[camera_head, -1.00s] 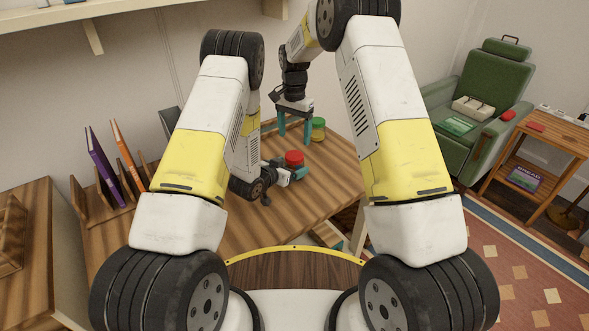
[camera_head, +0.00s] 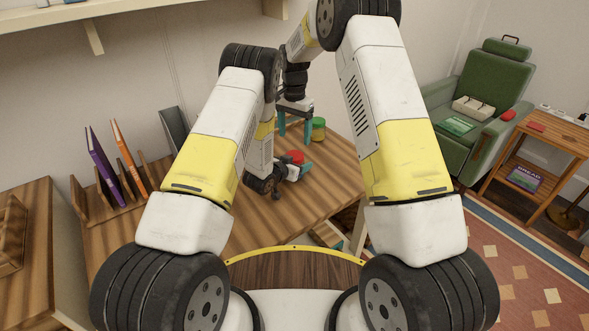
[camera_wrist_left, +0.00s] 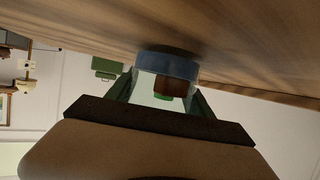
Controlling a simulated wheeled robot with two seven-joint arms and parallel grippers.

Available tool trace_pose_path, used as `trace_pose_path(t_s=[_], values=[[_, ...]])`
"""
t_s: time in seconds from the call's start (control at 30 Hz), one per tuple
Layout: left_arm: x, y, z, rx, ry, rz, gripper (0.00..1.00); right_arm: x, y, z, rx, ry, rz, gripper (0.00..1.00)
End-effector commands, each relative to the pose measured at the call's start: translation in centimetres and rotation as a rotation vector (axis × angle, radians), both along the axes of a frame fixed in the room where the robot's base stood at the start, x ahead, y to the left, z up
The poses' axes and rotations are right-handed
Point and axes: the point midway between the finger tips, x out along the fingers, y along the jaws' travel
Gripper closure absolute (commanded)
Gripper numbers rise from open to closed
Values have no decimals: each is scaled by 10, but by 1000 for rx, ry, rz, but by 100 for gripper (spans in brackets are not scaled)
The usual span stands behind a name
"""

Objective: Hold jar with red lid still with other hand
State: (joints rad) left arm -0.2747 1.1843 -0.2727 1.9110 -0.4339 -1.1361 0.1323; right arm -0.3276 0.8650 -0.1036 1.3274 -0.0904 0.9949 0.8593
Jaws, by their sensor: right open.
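The jar with the red lid (camera_head: 295,157) stands on the wooden table (camera_head: 325,190) in the head view, its body mostly hidden by my left gripper (camera_head: 297,172). That gripper is low, at the jar's near side, with a teal finger to the jar's right. In the left wrist view, a blue-grey round, clear thing (camera_wrist_left: 167,65), likely this jar, lies between my two dark green fingers (camera_wrist_left: 165,95); whether they press on it is unclear. My right gripper (camera_head: 295,125) is open, teal fingers pointing down, just left of a green-lidded jar (camera_head: 318,128).
An orange book (camera_head: 128,155) and a purple book (camera_head: 102,165) stand in a wooden rack at the left. The table is clear to the right of the jars. A green armchair (camera_head: 485,85) and a small side table (camera_head: 550,140) are at the right.

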Motion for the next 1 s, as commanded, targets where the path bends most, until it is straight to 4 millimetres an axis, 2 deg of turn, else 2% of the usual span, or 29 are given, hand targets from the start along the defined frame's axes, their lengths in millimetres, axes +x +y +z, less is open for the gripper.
trace_pose_path(t_s=[0.03,0.2,0.47,0.57,0.67,1.0], values=[[0,0,0,0,0,0,67,0,0,0,0,0,0,25],[0,0,0,0,0,0,100,0,0,0,0,0,0,25],[0,0,0,0,0,0,100,0,0,-1,0,2,66,25],[0,0,0,0,0,0,100,-1,0,-2,1,6,202,25],[0,0,0,0,0,0,100,-2,0,-3,2,11,415,25],[0,0,0,-1,-1,0,100,-4,0,-4,12,19,1267,25]])
